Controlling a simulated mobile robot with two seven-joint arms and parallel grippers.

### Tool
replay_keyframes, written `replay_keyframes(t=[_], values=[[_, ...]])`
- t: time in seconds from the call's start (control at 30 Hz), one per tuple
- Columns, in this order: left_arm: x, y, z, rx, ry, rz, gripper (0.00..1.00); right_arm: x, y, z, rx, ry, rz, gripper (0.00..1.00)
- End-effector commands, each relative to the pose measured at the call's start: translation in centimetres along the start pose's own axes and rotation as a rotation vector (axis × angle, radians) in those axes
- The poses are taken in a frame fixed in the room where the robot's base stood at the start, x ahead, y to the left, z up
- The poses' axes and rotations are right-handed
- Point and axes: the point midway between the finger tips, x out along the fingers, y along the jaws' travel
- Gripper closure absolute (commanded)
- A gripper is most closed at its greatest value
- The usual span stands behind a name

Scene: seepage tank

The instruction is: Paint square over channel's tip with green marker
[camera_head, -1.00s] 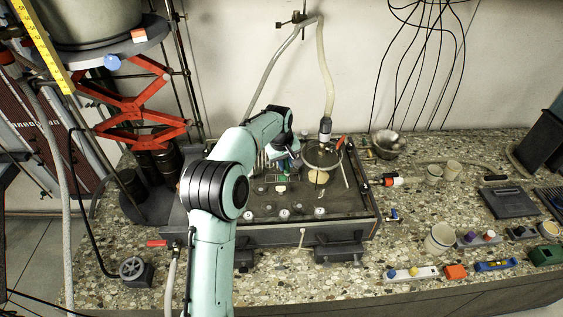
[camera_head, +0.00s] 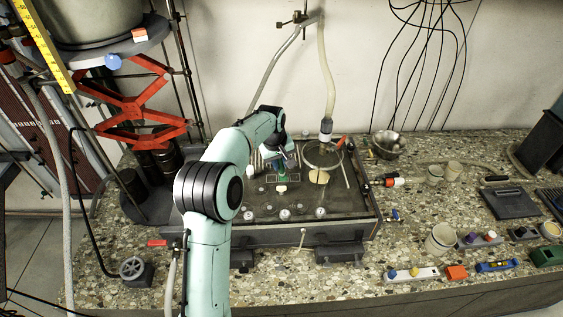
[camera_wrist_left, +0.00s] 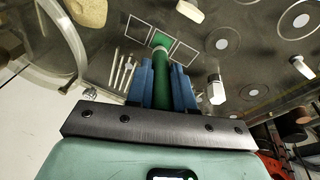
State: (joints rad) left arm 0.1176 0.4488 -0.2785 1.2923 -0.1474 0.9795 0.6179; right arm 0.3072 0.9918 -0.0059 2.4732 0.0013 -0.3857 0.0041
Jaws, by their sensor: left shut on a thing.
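My left gripper (camera_wrist_left: 165,88) is shut on the green marker (camera_wrist_left: 162,84), which stands between its two blue fingers. In the head view my left gripper (camera_head: 281,160) is over the tank's top, partly hidden by its own arm. In the left wrist view three outlined squares lie in a row under the marker's far end. The left square (camera_wrist_left: 139,27) and the right square (camera_wrist_left: 183,53) are dark inside. The middle square (camera_wrist_left: 160,39) shows green, partly covered by the marker's end. I cannot tell whether the tip touches the surface. My right gripper is not in view.
The seepage tank (camera_head: 262,233) has several round white-centred marks and small knobs on top. A round glass vessel (camera_head: 322,155) under a hose stands right of my gripper. Thin rods (camera_wrist_left: 123,72) lie left of the marker. Cups, a metal bowl (camera_head: 388,144) and small tools are on the counter.

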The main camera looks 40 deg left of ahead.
Motion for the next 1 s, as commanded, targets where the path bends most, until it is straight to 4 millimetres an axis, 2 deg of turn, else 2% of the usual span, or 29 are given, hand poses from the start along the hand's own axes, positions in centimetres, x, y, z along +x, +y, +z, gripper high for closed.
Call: replay_keyframes(t=[0.23,0.6,1.0], values=[[0.0,-0.2,-0.1,-0.001,0.000,0.000,1.00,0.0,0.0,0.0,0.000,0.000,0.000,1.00],[-0.2,-1.8,-0.5,-0.001,0.000,0.000,1.00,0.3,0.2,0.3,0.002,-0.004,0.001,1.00],[-0.2,-1.6,-0.4,0.000,0.000,0.000,1.00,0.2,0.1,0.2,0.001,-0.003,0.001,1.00]])
